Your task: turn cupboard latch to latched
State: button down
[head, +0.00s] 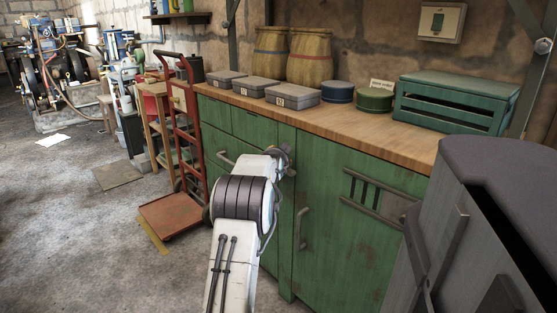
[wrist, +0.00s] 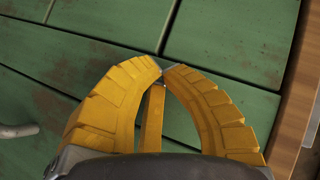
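The green cupboard (head: 345,240) stands under a wooden worktop, with door and drawer seams showing. My gripper (wrist: 163,70) is in front of its green face in the wrist view, close to where several panel seams meet. Its two yellow fingers curve inward and their tips are together or nearly so, with small grey metal at the tips. A narrow yellow bar (wrist: 152,118) shows between the fingers; I cannot tell whether it is part of my gripper or the latch. In the head view my arm hides the fingers. I cannot make out the latch or its position for certain.
A pale handle (wrist: 18,131) is at the left of the wrist view. The wooden worktop (head: 400,140) carries grey boxes (head: 292,96), round tins (head: 374,99) and a green crate (head: 455,100). A red hand truck (head: 185,180) stands left of the cupboard.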

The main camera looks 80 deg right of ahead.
jog(key=w+v, duration=0.1)
jog(key=v, duration=1.1)
jog(key=shift+s, duration=0.45)
dwell(0.6)
